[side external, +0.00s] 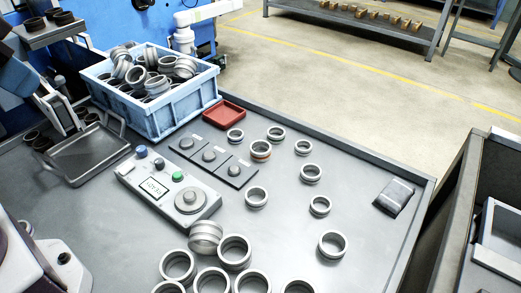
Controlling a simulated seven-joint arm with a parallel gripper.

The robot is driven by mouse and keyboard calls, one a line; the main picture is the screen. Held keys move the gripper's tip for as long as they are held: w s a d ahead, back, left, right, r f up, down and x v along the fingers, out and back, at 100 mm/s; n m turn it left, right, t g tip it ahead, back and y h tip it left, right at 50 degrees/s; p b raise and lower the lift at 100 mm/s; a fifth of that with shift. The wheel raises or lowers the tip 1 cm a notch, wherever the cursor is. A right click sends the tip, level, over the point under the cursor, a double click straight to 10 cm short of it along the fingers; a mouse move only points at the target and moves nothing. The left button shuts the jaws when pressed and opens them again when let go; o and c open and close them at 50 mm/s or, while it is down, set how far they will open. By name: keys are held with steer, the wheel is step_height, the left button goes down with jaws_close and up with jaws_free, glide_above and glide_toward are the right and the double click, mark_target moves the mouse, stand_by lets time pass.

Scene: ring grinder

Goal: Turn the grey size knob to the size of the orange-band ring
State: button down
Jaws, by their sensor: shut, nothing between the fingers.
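A large round grey knob (190,199) sits at the right end of the light grey control box (135,184). The box also carries a small display (154,188), a green button (178,177), a blue button (142,152) and a smaller grey knob (159,164). The display's writing is too small to read. I cannot make out my gripper in this view.
A dark panel with three round grey pieces (209,156) lies behind the box. A blue crate (185,112) full of rings, a red tray (224,113) and a metal tray (85,158) stand behind. Several plain rings (332,244) spread over the right and front of the table.

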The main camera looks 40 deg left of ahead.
steer(key=c, duration=0.9)
jaws_free()
steer(key=n+g, duration=0.6)
steer(key=n, duration=0.1)
glide_above(159, 160)
step_height(159, 160, down, 19)
step_height(159, 160, down, 12)
steer(key=shift+f, duration=0.1)
steer(key=c, duration=1)
